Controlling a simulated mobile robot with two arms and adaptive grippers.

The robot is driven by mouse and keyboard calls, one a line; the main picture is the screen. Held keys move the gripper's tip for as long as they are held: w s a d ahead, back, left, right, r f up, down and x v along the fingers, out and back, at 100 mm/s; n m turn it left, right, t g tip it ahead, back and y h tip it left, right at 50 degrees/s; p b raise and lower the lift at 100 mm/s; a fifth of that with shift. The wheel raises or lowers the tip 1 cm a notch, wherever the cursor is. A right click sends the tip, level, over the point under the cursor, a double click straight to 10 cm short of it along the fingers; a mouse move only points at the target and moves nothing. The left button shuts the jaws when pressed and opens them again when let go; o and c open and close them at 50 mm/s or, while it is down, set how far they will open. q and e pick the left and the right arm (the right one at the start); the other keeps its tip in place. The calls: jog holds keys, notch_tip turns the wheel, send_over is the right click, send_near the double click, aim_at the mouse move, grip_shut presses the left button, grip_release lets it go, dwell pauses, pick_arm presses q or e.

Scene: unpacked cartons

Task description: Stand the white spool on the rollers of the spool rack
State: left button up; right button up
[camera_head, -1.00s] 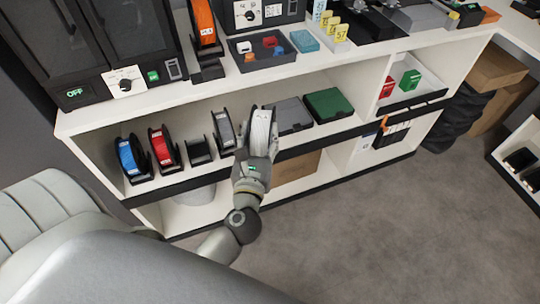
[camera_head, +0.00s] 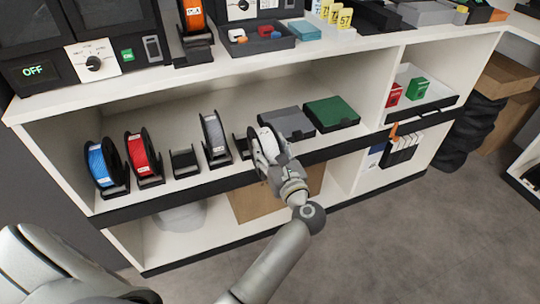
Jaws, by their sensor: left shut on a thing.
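My left gripper (camera_head: 266,150) is shut on the white spool (camera_head: 267,139) at the front edge of the middle shelf. The spool is upright, its round side partly showing, and the gripper covers its lower part. Just left of it, a dark rack (camera_head: 241,147) is partly hidden. Whether the spool touches this rack or the shelf I cannot tell. Another empty black rack (camera_head: 184,161) stands between the red spool (camera_head: 141,154) and the grey spool (camera_head: 213,135). My right gripper is not in view.
A blue spool (camera_head: 99,164) stands in its rack at the left. Right of my gripper lie a grey case (camera_head: 287,123) and a green case (camera_head: 331,113). The upper shelf board (camera_head: 260,66) overhangs, and the shelf's dark front lip (camera_head: 340,149) runs below.

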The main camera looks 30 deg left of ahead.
aim_at(261, 133)
pick_arm(q)
jog(key=shift+w+a+r, duration=0.15)
jog(key=shift+w+a, duration=0.25)
jog(key=x, duration=0.5)
jog(key=shift+a, duration=0.15)
jog(key=w+a+f+b, duration=0.3)
jog(key=w+a+b, duration=0.2)
jog(key=w+a, duration=0.2)
jog(key=shift+a+f, duration=0.4)
jog(key=shift+a, duration=0.1)
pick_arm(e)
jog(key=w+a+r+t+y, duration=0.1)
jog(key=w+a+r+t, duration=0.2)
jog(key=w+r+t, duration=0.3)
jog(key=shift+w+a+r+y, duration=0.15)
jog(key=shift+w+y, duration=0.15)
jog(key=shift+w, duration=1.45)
pick_arm(q)
jog(key=o, duration=1.5)
